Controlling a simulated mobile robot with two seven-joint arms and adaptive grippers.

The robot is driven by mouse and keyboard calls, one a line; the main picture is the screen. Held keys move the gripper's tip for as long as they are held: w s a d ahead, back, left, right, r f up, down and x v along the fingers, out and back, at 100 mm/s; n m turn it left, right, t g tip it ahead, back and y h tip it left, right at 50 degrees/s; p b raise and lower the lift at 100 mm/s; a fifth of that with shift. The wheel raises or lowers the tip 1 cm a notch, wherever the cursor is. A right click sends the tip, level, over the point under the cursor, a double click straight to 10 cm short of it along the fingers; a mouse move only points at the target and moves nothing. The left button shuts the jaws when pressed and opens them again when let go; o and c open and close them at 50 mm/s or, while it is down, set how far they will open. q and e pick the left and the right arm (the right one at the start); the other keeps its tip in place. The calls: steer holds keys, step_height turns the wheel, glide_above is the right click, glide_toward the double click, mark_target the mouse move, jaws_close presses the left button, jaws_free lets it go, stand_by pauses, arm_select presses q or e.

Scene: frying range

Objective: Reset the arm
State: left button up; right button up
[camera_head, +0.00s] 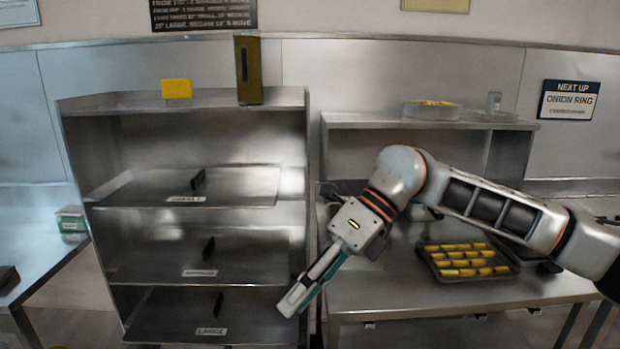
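My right arm comes in from the right edge, bent at the elbow above the right-hand counter. My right gripper (297,300) points down and to the left, in front of the right side of the steel shelf rack (299,140). Its fingers look close together, seen nearly side-on, so whether they are open or shut is unclear. Nothing can be made out between them. My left gripper is not in view.
The rack has several levels with dark upright handles and labels; the bottom one reads LARGE. A dark tray of yellow pieces (467,262) sits on the right counter (400,295) under my forearm. A clear container (431,110) stands on the shelf above.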

steer(key=s+a+m+g+y, duration=0.2)
steer(key=s+a+y, duration=0.3)
steer(key=a+y, duration=0.3)
steer(key=w+d+f+m+t+y, duration=0.25)
steer(key=w+m+t, duration=0.25)
steer(key=m+t, duration=0.4)
steer(key=w+d+f+m+t+y, duration=0.2)
steer(key=w+d+m+t, duration=0.15)
steer(key=m+t, duration=0.55)
steer(key=w+d+f+m+t+h, duration=0.3)
steer(key=d+f+m+t+h, duration=0.35)
steer(key=f+m, duration=0.6)
steer(key=s+d+f+m+g+h, duration=0.25)
steer(key=d+f+m+h, duration=0.2)
steer(key=f, duration=0.35)
steer(key=s+d+f+m+g+h, duration=0.1)
steer(key=s+d+f+m+h, duration=0.3)
steer(key=f, duration=0.3)
steer(key=s+d+f+m+g+h, duration=0.1)
steer(key=s+d+f+g+h, duration=0.1)
steer(key=s+d+f, duration=0.3)
steer(key=s+d+f+m+g+h, duration=0.1)
steer(key=s+d+f+g, duration=0.1)
steer(key=s+d+f, duration=0.3)
steer(key=s+f, duration=0.4)
steer(key=f, duration=0.1)
steer(key=shift+d+f+m+g+h, duration=0.35)
steer(key=shift+d+m+g, duration=0.05)
